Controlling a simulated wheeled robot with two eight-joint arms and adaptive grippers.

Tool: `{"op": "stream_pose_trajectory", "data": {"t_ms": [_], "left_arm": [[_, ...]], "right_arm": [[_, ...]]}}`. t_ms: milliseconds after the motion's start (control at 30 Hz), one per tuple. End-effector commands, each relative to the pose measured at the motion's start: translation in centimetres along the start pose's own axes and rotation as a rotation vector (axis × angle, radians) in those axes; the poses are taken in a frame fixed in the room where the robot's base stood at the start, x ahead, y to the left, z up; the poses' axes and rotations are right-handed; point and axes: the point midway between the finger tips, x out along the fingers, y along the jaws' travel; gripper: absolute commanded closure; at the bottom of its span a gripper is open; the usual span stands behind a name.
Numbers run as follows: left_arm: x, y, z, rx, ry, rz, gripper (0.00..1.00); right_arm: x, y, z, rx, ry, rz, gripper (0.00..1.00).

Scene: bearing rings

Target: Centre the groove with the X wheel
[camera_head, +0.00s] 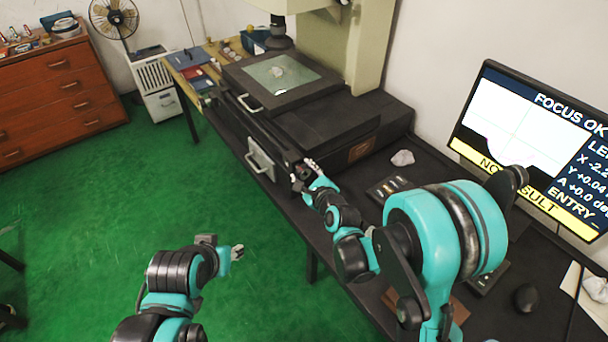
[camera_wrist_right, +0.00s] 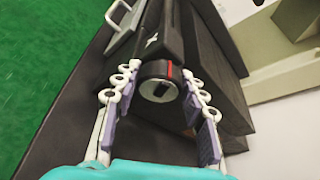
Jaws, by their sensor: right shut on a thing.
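My right gripper (camera_head: 308,172) is at the front end of the measuring machine's stage. In the right wrist view its fingers (camera_wrist_right: 158,100) are shut on the X wheel (camera_wrist_right: 158,88), a dark round knob with a pale face and a red mark, one finger on each side. The monitor (camera_head: 525,135) shows a mostly white image with thin cross lines and a grey area at its lower left edge. It reads "FOCUS OK", a partly hidden "NO RESULT", and X about -2.2, cut off. A small pale part (camera_head: 278,71) lies on the glass stage (camera_head: 262,80). My left gripper (camera_head: 237,252) is over the floor, its fingers too small to judge.
The machine stands on a dark bench (camera_head: 345,205). A pale lump (camera_head: 402,158) and a small dark tray (camera_head: 388,188) lie right of my right gripper. A black mouse (camera_head: 525,297) is at the lower right. The green floor (camera_head: 140,190) on the left is open.

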Motion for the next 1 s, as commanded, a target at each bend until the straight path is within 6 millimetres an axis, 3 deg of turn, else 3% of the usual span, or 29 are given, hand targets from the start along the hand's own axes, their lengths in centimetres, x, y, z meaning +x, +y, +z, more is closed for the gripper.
{"op": "stream_pose_trajectory", "data": {"t_ms": [400,900,933,1000], "left_arm": [[0.08,0.0,0.04,0.0,0.0,0.0,0.6],[0.08,0.0,0.05,0.0,0.0,0.0,0.6],[0.08,0.0,0.05,0.0,0.0,0.0,0.6],[0.08,0.0,0.05,0.0,0.0,0.0,0.6]], "right_arm": [[0.03,0.14,0.03,-0.172,0.0,-0.07,0.87],[0.02,0.13,-0.02,-0.193,0.001,-0.078,0.87],[0.02,0.13,-0.02,-0.193,0.001,-0.078,0.56],[0.02,0.13,-0.02,-0.193,0.001,-0.078,0.38]]}}
